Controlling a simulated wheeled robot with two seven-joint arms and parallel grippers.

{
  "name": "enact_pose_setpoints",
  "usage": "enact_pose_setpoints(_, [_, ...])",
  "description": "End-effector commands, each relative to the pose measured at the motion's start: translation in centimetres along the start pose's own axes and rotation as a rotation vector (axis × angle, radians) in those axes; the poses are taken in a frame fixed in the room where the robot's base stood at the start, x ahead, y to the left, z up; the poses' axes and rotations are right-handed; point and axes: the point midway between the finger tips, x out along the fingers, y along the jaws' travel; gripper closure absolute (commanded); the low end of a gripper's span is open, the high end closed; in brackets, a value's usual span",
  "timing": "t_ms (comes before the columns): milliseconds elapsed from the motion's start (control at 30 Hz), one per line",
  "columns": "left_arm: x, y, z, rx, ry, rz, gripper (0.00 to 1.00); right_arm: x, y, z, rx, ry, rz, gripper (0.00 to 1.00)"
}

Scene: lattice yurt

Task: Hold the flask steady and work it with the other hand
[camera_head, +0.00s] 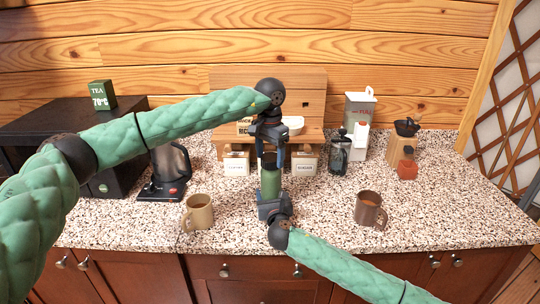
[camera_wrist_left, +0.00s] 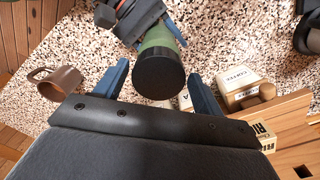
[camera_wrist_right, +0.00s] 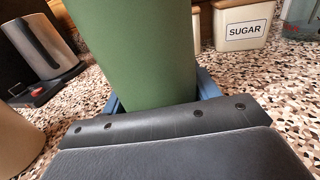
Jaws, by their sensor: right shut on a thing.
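The flask (camera_head: 270,182) is a green cylinder with a black cap (camera_wrist_left: 158,74), standing upright in the middle of the counter's front part. My right gripper (camera_head: 272,208) is shut on its lower body, coming in from the front; in the right wrist view the green body (camera_wrist_right: 130,50) fills the space between the blue fingers. My left gripper (camera_head: 270,150) points down just above the cap. In the left wrist view its blue fingers stand apart on either side of the cap, with gaps to both, so it is open.
A tan mug (camera_head: 198,212) stands left of the flask, a brown mug (camera_head: 369,209) right. Behind are canisters labelled coffee (camera_wrist_left: 238,80) and sugar (camera_wrist_right: 243,22), a wooden shelf (camera_head: 310,95), and a French press (camera_head: 340,152). A kettle (camera_head: 170,168) is at left. Speckled counter between is clear.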

Motion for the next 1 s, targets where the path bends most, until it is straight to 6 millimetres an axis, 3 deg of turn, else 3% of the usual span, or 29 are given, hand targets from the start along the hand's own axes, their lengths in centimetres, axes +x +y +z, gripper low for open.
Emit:
enact_pose_setpoints(367, [-0.2, 0.0, 0.0, -0.001, 0.0, 0.0, 0.22, 0.0, 0.0, -0.1, -0.001, 0.001, 0.0, 1.0])
enact_pose_setpoints(767, [-4.1, 0.0, 0.0, -0.001, 0.001, -0.001, 0.22, 0.0, 0.0, -0.1, -0.001, 0.001, 0.0, 1.0])
enact_pose_setpoints(1000, [-4.5, 0.0, 0.0, -0.001, 0.0, 0.0, 0.22, 0.0, 0.0, -0.1, -0.001, 0.001, 0.0, 1.0])
